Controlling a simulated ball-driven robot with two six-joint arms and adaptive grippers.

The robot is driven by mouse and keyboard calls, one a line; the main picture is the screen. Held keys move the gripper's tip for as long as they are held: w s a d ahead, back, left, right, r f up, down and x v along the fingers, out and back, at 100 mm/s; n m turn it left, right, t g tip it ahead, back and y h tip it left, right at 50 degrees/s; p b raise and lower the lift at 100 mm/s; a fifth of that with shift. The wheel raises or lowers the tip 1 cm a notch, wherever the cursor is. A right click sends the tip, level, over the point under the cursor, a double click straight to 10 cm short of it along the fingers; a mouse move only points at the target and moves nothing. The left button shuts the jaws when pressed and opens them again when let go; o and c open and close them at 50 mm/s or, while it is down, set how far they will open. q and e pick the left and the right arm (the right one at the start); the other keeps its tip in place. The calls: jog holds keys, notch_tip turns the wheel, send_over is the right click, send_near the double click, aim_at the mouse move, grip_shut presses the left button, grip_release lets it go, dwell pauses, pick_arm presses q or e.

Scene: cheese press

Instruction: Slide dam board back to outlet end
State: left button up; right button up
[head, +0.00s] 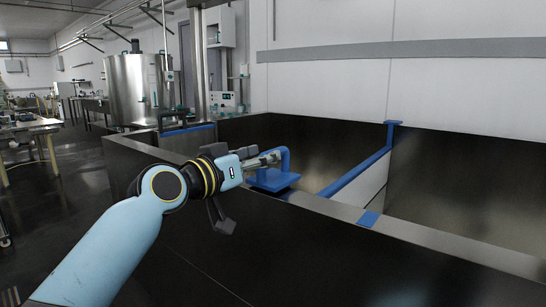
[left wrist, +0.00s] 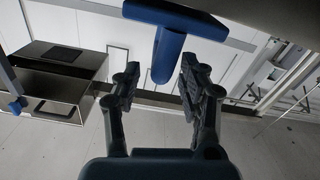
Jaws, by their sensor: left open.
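The dam board (head: 366,185) is a pale panel with a blue top edge, set across the steel vat (head: 440,165). Its far end meets the back wall at a blue bracket. A blue handle (head: 286,163) on a flat blue plate stands at its near end, over the front rim. My left gripper (head: 264,160) is at the handle's left side. In the left wrist view my left gripper (left wrist: 160,88) is open, and the blue handle post (left wrist: 168,55) shows between and just beyond the fingertips. Contact cannot be told. My right gripper is out of view.
A blue-edged piece (head: 187,129) sits at the vat's far left end. A steel tank (head: 138,85) stands behind. The vat right of the board looks empty.

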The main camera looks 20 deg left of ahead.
pick_arm(q)
jog(key=shift+x, duration=1.9)
grip_shut()
